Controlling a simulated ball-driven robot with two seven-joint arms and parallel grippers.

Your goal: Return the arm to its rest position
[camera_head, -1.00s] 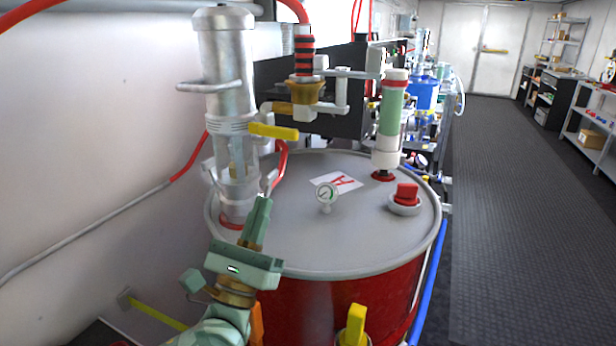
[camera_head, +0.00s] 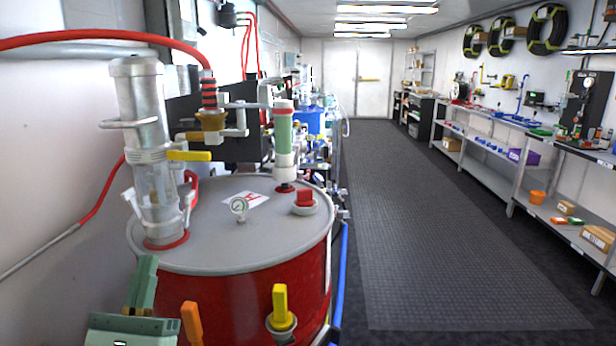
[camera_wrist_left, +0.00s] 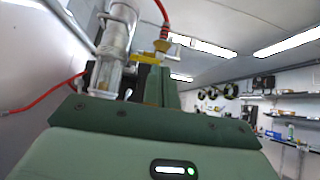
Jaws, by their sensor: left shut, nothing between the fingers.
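My left gripper (camera_head: 140,288) shows at the lower left of the head view, low in front of the red drum (camera_head: 232,296). Its green fingers are shut and empty, pointing up, apart from the handles. In the left wrist view the gripper (camera_wrist_left: 160,84) also shows shut, with the clear pump cylinder (camera_wrist_left: 116,45) beyond it. The drum's grey lid (camera_head: 210,245) carries the pump cylinder, a small gauge (camera_head: 239,206), a red knob (camera_head: 304,198) and a green-and-white tube (camera_head: 284,145). My right gripper is not in view.
A yellow valve handle (camera_head: 280,303) and an orange handle (camera_head: 192,322) stand at the drum's front, near my left gripper. A yellow lever (camera_head: 189,156) sits by the pump. The dark floor aisle (camera_head: 420,230) is clear. Shelves (camera_head: 480,155) line the right wall.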

